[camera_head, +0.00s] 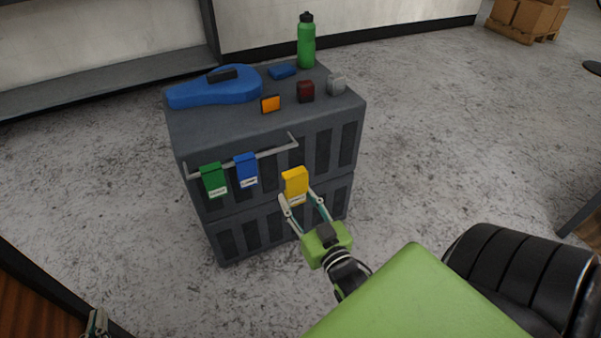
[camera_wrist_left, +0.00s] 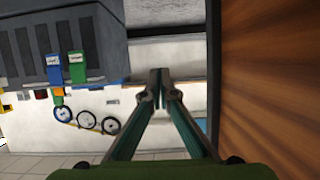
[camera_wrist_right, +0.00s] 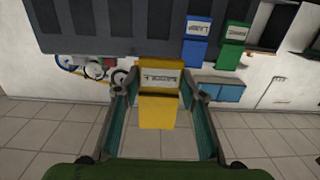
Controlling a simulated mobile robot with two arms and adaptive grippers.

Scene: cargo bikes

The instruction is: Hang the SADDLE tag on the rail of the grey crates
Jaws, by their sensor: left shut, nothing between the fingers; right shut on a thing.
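A yellow tag (camera_head: 295,183) with a white label is held upright between the fingers of my right gripper (camera_head: 304,202). It also shows in the right wrist view (camera_wrist_right: 157,112); its small lettering is hard to read. The tag is in front of the grey crates (camera_head: 343,150), below and right of the right end of the rail (camera_head: 275,151), apart from it. A green tag (camera_head: 213,178) and a blue tag (camera_head: 246,168) hang on the rail's left and middle. My left gripper (camera_head: 97,318) is shut and empty at the lower left, also seen in the left wrist view (camera_wrist_left: 160,88).
A wooden surface (camera_head: 25,300) is at lower left. The rail's right part is bare.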

